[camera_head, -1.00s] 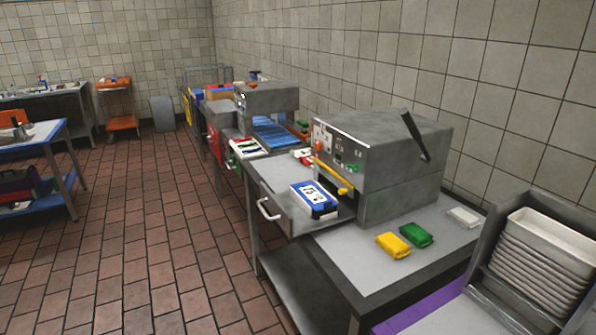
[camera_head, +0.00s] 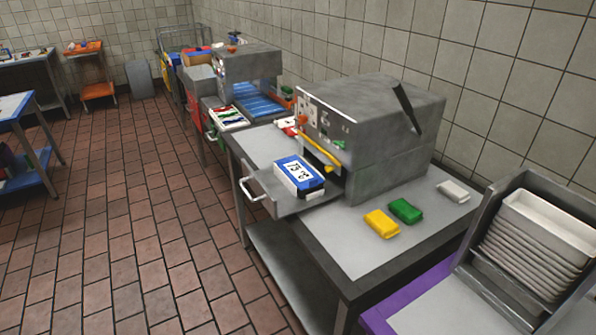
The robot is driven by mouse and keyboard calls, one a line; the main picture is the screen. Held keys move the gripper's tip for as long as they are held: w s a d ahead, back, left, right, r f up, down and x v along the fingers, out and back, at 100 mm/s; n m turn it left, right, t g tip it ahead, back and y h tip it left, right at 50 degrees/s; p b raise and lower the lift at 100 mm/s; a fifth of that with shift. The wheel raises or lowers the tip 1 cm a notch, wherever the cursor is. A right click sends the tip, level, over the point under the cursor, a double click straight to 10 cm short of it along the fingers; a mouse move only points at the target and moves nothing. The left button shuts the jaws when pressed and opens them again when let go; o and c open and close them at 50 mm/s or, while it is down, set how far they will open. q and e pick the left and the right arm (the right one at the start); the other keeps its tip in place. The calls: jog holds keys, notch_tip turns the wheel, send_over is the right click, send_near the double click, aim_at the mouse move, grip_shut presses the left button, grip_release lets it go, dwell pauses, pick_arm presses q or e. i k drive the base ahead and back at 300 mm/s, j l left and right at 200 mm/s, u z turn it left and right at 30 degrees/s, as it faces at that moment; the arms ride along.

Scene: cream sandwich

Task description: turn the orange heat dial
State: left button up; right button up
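A grey box-shaped machine (camera_head: 385,125) stands on a metal table by the wall. The orange dial (camera_head: 303,119) is small and sits on its front panel, above a yellow bar handle (camera_head: 318,154). A green control (camera_head: 338,144) is to the right on the same panel. The dial's pointing direction is too small to tell. A blue and white box with dark markings (camera_head: 299,176) lies on the pulled-out tray in front of the machine. Neither of my grippers shows in the head view.
A yellow block (camera_head: 381,223) and a green block (camera_head: 405,210) lie on the table (camera_head: 365,262) right of the machine's front. A white block (camera_head: 453,191) lies behind them. A rack of stacked white trays (camera_head: 540,245) stands at the right. The tiled floor (camera_head: 130,220) at left is open.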

aim_at(303, 119)
jog(key=z, duration=0.25)
jog(key=i+j+z, duration=0.15)
jog(key=z, duration=0.25)
jog(key=i+j+z, duration=0.1)
jog(key=j+z, duration=1)
jog(key=j, duration=1.25)
jog(key=j+z, duration=0.3)
jog(key=j, duration=1.25)
